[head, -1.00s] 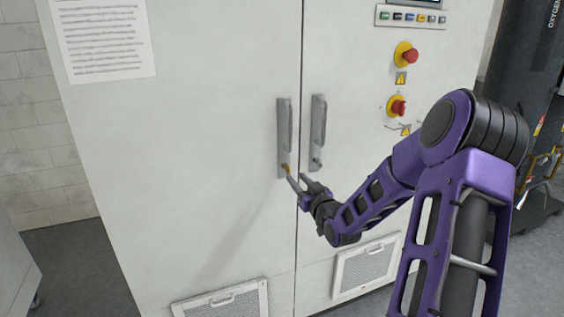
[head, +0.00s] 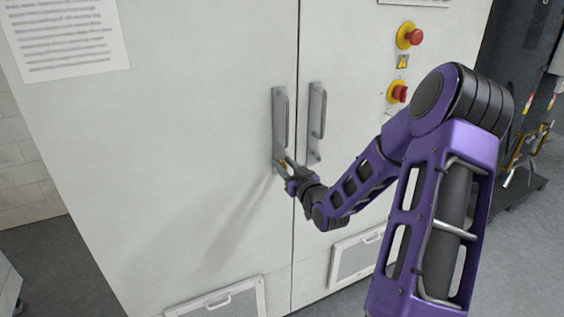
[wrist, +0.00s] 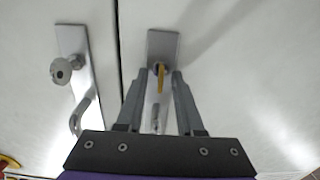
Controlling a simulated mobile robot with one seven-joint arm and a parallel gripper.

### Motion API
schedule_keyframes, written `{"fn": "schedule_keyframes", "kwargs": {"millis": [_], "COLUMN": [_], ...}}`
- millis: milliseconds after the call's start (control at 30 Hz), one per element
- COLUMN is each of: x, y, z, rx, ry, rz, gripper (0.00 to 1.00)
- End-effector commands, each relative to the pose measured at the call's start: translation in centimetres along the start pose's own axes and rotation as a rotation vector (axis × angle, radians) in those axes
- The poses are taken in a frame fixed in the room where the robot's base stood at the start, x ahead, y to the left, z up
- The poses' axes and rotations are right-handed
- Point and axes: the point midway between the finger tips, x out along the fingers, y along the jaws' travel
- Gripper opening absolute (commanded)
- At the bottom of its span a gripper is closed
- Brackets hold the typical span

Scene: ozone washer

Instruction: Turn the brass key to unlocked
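The brass key (wrist: 161,77) sits in the lock at the lower end of the left door's handle plate (head: 280,120). In the wrist view, the key's flat yellow bow is seen nearly edge-on, in line with the plate (wrist: 163,43). My gripper (wrist: 159,76) is open, with one fingertip on each side of the key. A gap shows between the key and each finger, so they look apart. In the head view my gripper (head: 284,162) is at the lock and largely hides the key.
The right door has a similar handle plate (head: 317,115) close by; its round lock (wrist: 61,70) shows in the wrist view. Two red stop buttons (head: 414,37) (head: 398,93) are higher on the right door. Vent grilles (head: 225,302) are low.

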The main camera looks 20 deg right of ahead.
Motion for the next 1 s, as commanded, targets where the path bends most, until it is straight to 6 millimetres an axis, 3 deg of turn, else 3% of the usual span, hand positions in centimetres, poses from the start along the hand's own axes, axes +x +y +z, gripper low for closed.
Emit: {"fn": "schedule_keyframes", "kwargs": {"millis": [200,400,1000], "x": [-0.01,-0.01,0.01], "y": [0.00,0.01,0.04], "z": [0.02,0.02,-0.01], "rx": [0.000,0.000,0.046], "ry": [0.000,0.000,0.000], "rz": [0.000,0.000,0.000], "gripper": [0.36,0.00,0.00]}}
